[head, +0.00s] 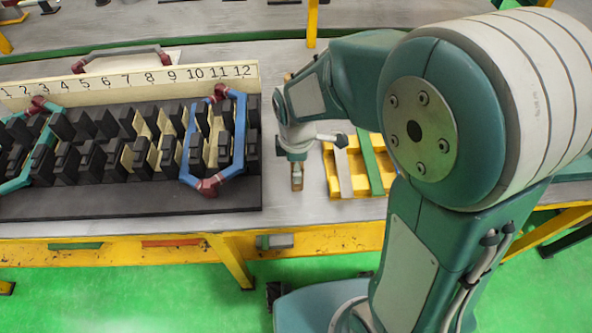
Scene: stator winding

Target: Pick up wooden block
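Several pale, wood-coloured pieces (128,158) stand between the black blocks of the stator rig on the left of the table. I cannot tell which of these, if any, is the wooden block. My gripper (297,183) hangs low over the table, to the right of the rig's black base and left of the yellow tray. It is small in view and seen from behind. A small brownish patch shows at its tip, and I cannot tell whether that is a finger or a held piece. Whether the fingers are open or shut is unclear.
A black slotted rig (90,203) fills the left, with a number board (125,84) behind it. A blue coil frame (240,130) and a teal one (18,184) sit on it. A yellow tray (335,184) with green and grey bars stands right of my gripper. The table's front edge is close.

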